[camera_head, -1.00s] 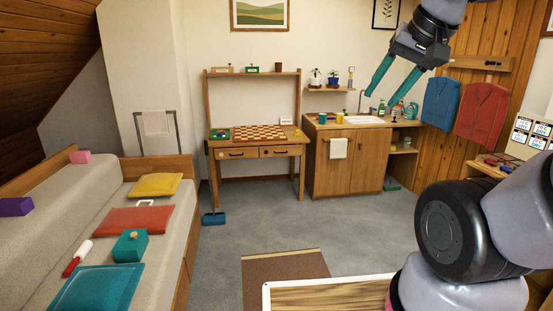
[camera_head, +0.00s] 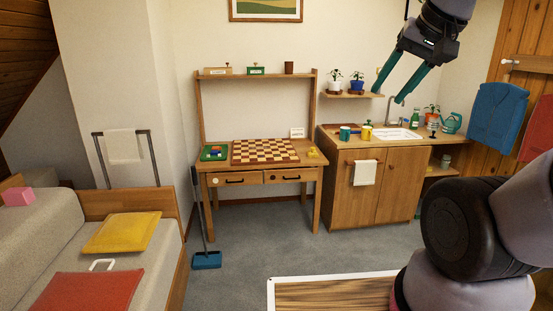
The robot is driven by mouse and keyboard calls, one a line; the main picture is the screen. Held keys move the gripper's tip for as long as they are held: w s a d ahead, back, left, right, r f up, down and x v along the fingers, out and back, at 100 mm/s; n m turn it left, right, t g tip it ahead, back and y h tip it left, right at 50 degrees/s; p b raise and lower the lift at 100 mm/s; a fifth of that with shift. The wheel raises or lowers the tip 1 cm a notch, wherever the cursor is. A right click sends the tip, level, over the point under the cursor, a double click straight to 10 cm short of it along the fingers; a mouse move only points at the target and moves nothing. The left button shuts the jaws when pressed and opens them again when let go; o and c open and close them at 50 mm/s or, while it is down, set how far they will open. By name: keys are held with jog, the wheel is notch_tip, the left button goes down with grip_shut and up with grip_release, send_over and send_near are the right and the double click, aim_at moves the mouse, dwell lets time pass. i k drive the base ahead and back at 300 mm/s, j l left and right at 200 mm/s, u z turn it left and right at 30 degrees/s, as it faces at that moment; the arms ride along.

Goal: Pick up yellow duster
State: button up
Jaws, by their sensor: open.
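I cannot make out anything that is clearly a yellow duster. A small yellow object (camera_head: 313,152) sits at the right end of the wooden desk (camera_head: 262,173); it is too small to identify. A yellow cushion (camera_head: 122,233) lies on the bed at left, and a yellow mug (camera_head: 366,132) stands on the sink counter. My gripper (camera_head: 390,97) is raised at the upper right, with its teal fingers apart and nothing between them. In the picture it overlaps the wall shelf and counter area and appears apart from the desk.
A chessboard (camera_head: 265,151) and a green tray (camera_head: 215,153) lie on the desk. A blue broom (camera_head: 206,259) leans by the desk's left leg. A wood-topped surface with a white rim (camera_head: 271,295) is close in front. Grey floor (camera_head: 300,248) lies open before the desk and cabinet (camera_head: 395,188).

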aim_at(313, 154)
jog(key=i, duration=1.75)
jog(key=i+l+u, duration=0.1)
jog(key=i, duration=1.65)
